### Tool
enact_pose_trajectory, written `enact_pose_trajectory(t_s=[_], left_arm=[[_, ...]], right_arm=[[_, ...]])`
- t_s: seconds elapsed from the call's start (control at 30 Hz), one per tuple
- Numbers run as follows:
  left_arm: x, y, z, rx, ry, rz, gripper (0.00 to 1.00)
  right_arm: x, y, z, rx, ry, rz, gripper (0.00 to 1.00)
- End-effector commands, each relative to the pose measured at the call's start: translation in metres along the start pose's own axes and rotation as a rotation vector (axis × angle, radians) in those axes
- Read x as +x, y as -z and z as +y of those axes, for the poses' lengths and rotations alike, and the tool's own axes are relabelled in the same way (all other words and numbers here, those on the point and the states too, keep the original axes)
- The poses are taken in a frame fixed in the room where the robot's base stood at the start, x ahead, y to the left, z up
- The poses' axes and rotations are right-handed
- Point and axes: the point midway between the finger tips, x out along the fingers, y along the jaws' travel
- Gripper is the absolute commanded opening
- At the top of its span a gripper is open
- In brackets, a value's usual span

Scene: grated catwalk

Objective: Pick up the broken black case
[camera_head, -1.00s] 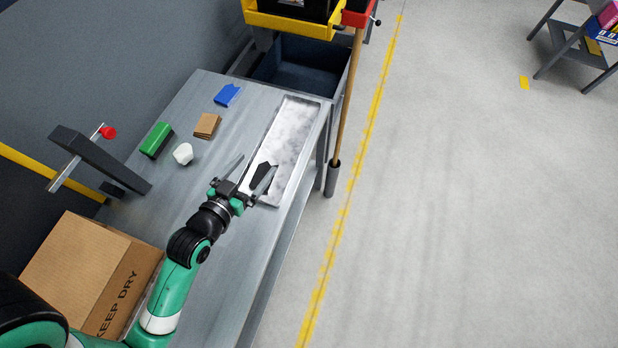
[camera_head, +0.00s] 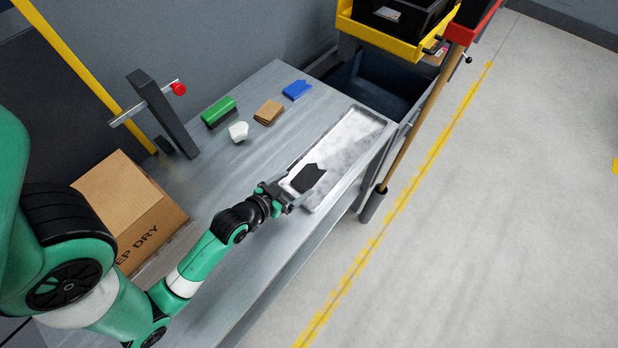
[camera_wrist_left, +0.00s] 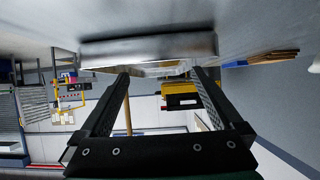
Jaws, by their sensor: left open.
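The broken black case (camera_head: 308,179) is a flat dark piece with a jagged edge. It lies at the near end of the shallow pale tray (camera_head: 352,146) on the grey bench. My left gripper (camera_head: 292,192) is open and empty, just left of the case at the tray's near end. In the head view its fingers partly overlap the tray's edge. In the left wrist view the two open fingers (camera_wrist_left: 160,76) point towards the tray's side (camera_wrist_left: 150,46); I cannot make out the case there. My right gripper is not in view.
On the bench behind lie a green block (camera_head: 218,111), a white lump (camera_head: 238,131), a brown piece (camera_head: 268,112) and a blue piece (camera_head: 297,90). A cardboard box (camera_head: 125,205) stands left of my arm. A broom handle (camera_head: 424,115) leans beyond the bench's right edge.

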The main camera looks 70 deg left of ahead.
Motion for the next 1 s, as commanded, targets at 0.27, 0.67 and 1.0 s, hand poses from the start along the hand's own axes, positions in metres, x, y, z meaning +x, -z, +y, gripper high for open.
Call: enact_pose_trajectory(t_s=[0.27, 0.67, 1.0], left_arm=[[0.041, 0.0, 0.002, -0.001, -0.001, 0.003, 1.0], [0.051, 0.003, 0.002, 0.0, 0.0, 0.001, 0.87], [0.051, 0.003, 0.002, 0.0, 0.0, 0.001, 0.27]], right_arm=[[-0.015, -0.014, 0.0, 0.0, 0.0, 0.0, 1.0], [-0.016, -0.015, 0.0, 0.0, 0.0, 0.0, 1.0], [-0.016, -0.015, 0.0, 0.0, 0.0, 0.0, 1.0]])
